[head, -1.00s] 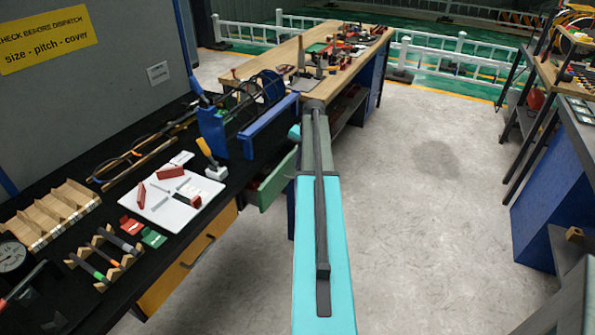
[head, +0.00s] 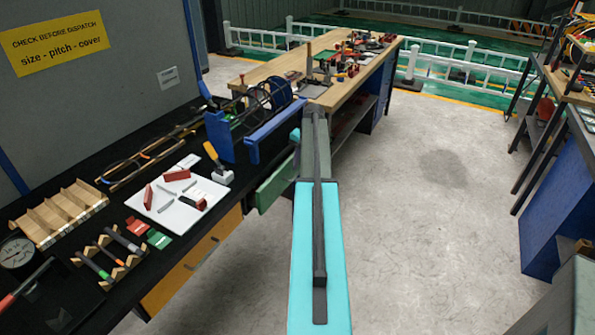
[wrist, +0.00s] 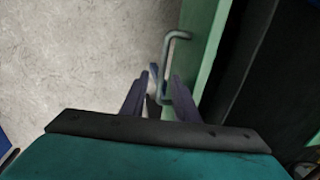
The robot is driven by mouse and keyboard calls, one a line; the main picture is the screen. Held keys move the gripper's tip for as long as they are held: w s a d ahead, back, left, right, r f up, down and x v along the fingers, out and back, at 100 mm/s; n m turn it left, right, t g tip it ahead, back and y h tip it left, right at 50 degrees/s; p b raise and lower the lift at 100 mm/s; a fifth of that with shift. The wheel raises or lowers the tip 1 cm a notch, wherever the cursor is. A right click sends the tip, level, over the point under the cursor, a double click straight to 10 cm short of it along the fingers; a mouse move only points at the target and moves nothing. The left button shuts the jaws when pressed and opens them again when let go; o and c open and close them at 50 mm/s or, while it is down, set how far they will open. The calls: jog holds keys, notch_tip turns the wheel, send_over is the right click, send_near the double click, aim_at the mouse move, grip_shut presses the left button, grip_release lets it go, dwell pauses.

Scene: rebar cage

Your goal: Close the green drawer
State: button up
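The green drawer (head: 277,184) is under the black bench, left of my arm in the head view. Its front stands slightly out, and little of its inside shows. In the wrist view its green front (wrist: 204,45) is at upper right, with a grey bar handle (wrist: 166,68) on it. My gripper (wrist: 162,75) is open, with its two dark fingers pointing at the drawer front. The lower part of the handle appears between the fingers; I cannot tell whether they touch it.
An orange drawer (head: 190,262) with a handle is nearer, under the same bench (head: 120,215). The bench holds a white board (head: 170,212), a wooden rack (head: 58,214) and tools. A wooden-topped table (head: 325,92) stands beyond. The floor (head: 430,200) to the right is clear.

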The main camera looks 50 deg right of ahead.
jog(key=shift+a, duration=0.1)
jog(key=shift+r, duration=0.2)
notch_tip(320, 180, up, 13)
jog(key=s+b, duration=0.2)
jog(key=shift+s+d, duration=0.25)
jog(key=shift+s, duration=0.1)
jog(key=shift+r, duration=0.1)
dwell(0.3)
